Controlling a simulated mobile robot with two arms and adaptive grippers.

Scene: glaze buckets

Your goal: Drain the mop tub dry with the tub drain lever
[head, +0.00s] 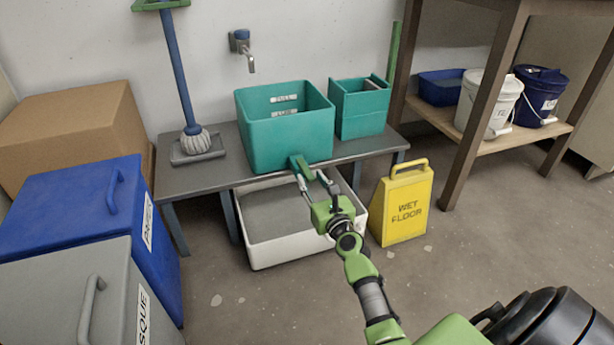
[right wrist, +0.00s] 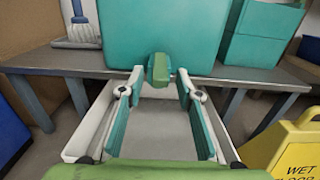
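The teal mop tub (head: 287,138) stands on a grey bench, with a "FULL" label and a second label on its inner back wall. I cannot tell what the tub holds. The green drain lever (head: 299,163) sticks out from the lower front of the tub; it also shows in the right wrist view (right wrist: 158,69). My right gripper (head: 314,179) is open in front of the tub. In the right wrist view the lever appears between its two fingertips (right wrist: 159,80), with a gap on each side. My left gripper is out of view.
A white basin (head: 290,254) with a flat grey inside sits below the tub. The bench (head: 190,181) also holds a mop and a smaller teal bin (head: 362,112). A yellow wet-floor sign (head: 404,208) stands right. Blue (head: 70,210) and grey bins stand left.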

